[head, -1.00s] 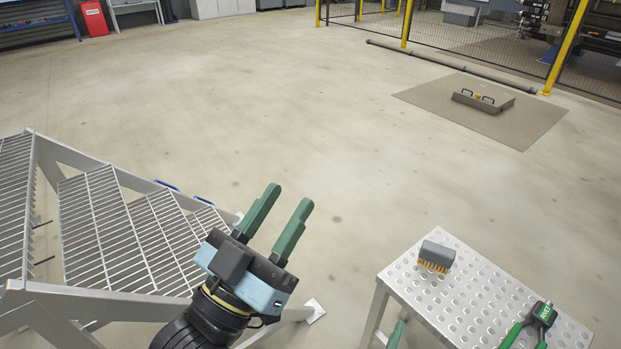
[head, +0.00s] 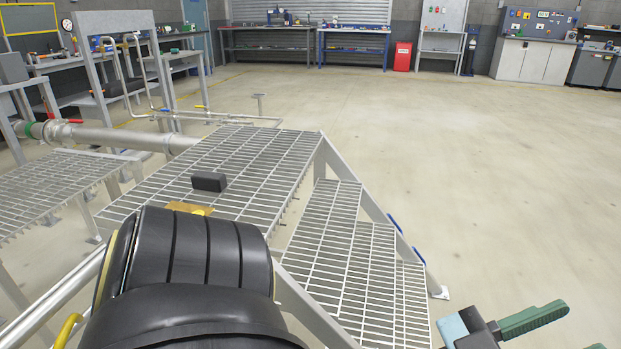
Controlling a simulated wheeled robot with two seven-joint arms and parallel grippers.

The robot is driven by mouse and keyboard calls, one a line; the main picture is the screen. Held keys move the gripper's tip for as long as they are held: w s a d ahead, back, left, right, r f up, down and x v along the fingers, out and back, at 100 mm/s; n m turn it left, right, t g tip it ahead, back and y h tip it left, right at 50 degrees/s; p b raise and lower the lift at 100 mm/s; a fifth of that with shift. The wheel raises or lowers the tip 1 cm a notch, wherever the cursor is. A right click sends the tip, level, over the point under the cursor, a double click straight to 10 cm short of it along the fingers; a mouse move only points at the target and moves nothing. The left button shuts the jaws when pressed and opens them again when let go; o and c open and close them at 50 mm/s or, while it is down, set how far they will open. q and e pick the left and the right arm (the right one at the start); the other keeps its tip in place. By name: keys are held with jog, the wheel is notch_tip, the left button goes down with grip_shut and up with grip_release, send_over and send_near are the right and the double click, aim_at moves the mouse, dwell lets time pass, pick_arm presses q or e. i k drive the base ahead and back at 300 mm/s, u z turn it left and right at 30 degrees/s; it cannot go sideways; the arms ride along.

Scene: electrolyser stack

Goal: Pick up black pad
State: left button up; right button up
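A small black block (head: 209,181), which looks like the black pad, stands on the grating platform (head: 270,150) left of the picture's middle. My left gripper (head: 582,328) is at the bottom right corner, partly cut off by the frame edge. Its green fingers point right and are apart, with nothing seen between them. It is well away from the black block, beyond the grated steps. My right gripper is out of view.
Grated steps (head: 340,240) descend right of the platform. A yellow-brown piece (head: 188,208) lies near the block, partly hidden by my dark arm. Another grating (head: 65,190) and a pipe (head: 100,135) are at left. Open floor (head: 480,190) lies to the right.

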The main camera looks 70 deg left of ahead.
aim_at(204, 180)
jog(key=i, duration=0.25)
jog(key=u, duration=3.1)
